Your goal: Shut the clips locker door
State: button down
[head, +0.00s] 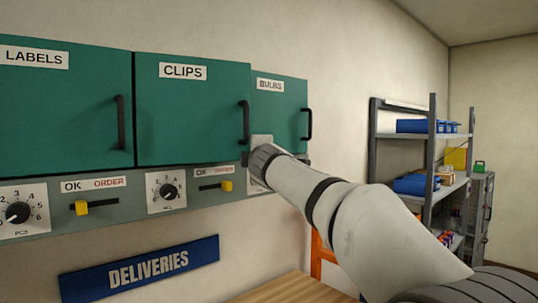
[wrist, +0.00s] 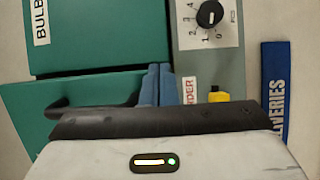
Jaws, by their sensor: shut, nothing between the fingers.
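The clips locker door (head: 195,115) is green with a black handle (head: 244,122) near its right edge. It looks slightly ajar: its handle edge stands out and overlaps part of the bulbs door (head: 280,108). The clips door also shows in the wrist view (wrist: 95,88), partly hidden by my gripper body. My gripper (head: 262,143) is at the lower right corner of the clips door, below the handle. In the wrist view its blue fingers (wrist: 160,84) are together and empty, beside the door's lower edge. I cannot tell whether they touch the door.
The labels door (head: 65,110) is flush at the left. Below the doors runs a grey panel with dials (head: 168,191) and yellow sliders (head: 226,186). A blue deliveries sign (head: 140,267) hangs lower. A wooden surface (head: 280,290) lies below, and a shelf rack (head: 430,135) stands right.

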jog(key=shift+w+a+r, duration=0.1)
jog(key=shift+w+a, duration=0.45)
jog(key=shift+w, duration=0.2)
jog(key=shift+w+a, duration=0.5)
jog(key=shift+w, duration=0.25)
jog(key=shift+d, duration=0.15)
